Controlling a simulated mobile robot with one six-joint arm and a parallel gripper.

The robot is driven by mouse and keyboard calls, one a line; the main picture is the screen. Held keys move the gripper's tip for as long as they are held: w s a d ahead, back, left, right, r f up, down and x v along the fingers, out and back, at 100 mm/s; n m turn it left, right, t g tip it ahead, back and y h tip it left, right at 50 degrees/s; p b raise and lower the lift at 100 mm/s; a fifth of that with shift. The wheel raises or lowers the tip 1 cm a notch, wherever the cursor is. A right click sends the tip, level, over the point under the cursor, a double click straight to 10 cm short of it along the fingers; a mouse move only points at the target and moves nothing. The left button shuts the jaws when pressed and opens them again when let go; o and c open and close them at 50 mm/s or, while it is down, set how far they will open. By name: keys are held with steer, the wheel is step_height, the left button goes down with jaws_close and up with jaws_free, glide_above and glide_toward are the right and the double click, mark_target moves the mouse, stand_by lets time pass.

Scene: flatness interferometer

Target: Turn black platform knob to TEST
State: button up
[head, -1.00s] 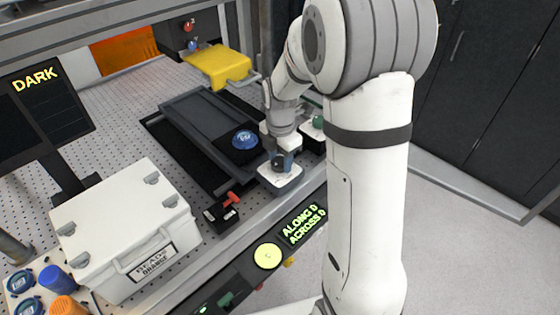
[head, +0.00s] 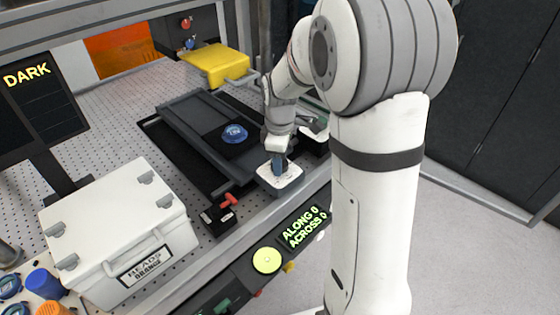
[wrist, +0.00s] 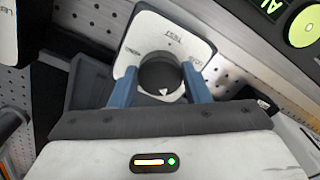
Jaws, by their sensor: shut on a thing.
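The black platform knob (wrist: 160,70) is round and sits on a white-topped plate (wrist: 140,33) with printed labels, seen in the wrist view. A label on the far side seems to read TEST, beside a small mark; the side labels are hard to read. A white pointer mark shows on the knob's near edge, on the side away from that label. My gripper (wrist: 161,88) has its blue fingers on either side of the knob and is shut on it. In the head view my gripper (head: 279,164) points down onto the white-topped plate (head: 268,179), hiding most of the knob.
A small black box with a red lever (head: 228,200) stands left of the plate. A blue disc (head: 234,133) lies on the dark platform (head: 190,120) behind. A white case (head: 110,225) is at left. The display (head: 304,226) reads ALONG 0, ACROSS 0.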

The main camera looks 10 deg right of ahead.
steer(key=m+b, duration=0.1)
steer(key=m, duration=0.6)
steer(key=m+b, duration=0.1)
steer(key=m, duration=0.5)
steer(key=shift+a+m, duration=0.1)
steer(key=shift+m, duration=0.3)
steer(key=m+b, duration=0.1)
steer(key=m, duration=1.2)
steer(key=shift+a+m, duration=0.1)
steer(key=shift+m, duration=0.2)
steer(key=m, duration=0.4)
steer(key=shift+b, duration=0.4)
steer(key=m, duration=0.4)
steer(key=shift+w, duration=0.1)
steer(key=m, duration=0.4)
steer(key=shift+m, duration=2.2)
